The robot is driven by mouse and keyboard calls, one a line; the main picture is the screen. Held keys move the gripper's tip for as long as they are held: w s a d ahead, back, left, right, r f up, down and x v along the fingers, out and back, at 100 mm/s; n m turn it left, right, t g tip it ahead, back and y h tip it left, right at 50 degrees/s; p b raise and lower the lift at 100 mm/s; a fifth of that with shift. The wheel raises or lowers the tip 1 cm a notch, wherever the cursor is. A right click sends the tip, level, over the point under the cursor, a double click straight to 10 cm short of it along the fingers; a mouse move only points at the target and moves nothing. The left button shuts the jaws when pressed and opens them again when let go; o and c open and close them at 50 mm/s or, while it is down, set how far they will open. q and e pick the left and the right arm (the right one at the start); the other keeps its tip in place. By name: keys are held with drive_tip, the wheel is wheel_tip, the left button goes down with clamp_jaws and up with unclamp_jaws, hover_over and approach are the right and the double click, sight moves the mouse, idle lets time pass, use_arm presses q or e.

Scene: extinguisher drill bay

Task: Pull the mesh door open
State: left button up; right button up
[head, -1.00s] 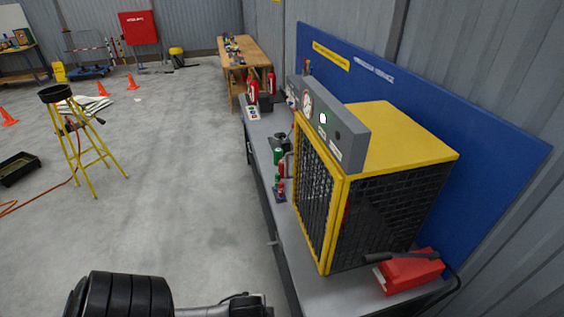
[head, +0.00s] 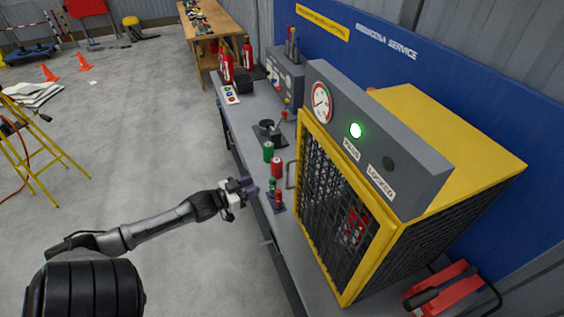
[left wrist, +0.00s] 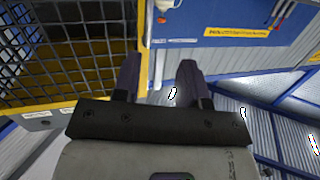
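The mesh door (head: 335,200) is a dark grid in a yellow frame on the front of a yellow cage (head: 450,125). It looks shut. A grey bar handle (head: 290,174) stands out at the door's far edge. My left gripper (head: 252,187) is beside the bench, left of the handle and apart from it. In the left wrist view its two fingers (left wrist: 159,78) are spread, with nothing visibly clamped between them. The mesh and yellow frame (left wrist: 143,45) show there beyond the fingers. Something red shows through the mesh. My right gripper is not in view.
A grey panel above the door has a gauge (head: 321,101), a lit green lamp (head: 356,130) and a dark lamp by a "LOCKED" label. Small red and green cylinders (head: 277,167) stand on the bench near the handle. Open floor lies to the left.

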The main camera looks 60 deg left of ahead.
sight(287, 168)
use_arm(q)
drive_tip(key=shift+t+h, duration=0.4)
drive_tip(key=shift+t, duration=0.2)
drive_tip(key=w, duration=0.4)
drive_tip(key=w+r, duration=0.1)
drive_tip(key=w, duration=0.4)
drive_tip(key=w+p, duration=0.1)
drive_tip(key=w, duration=0.4)
drive_tip(key=shift+d+r, duration=0.15)
drive_tip(key=shift+r, duration=0.2)
drive_tip(key=shift+c, duration=0.3)
clamp_jaws()
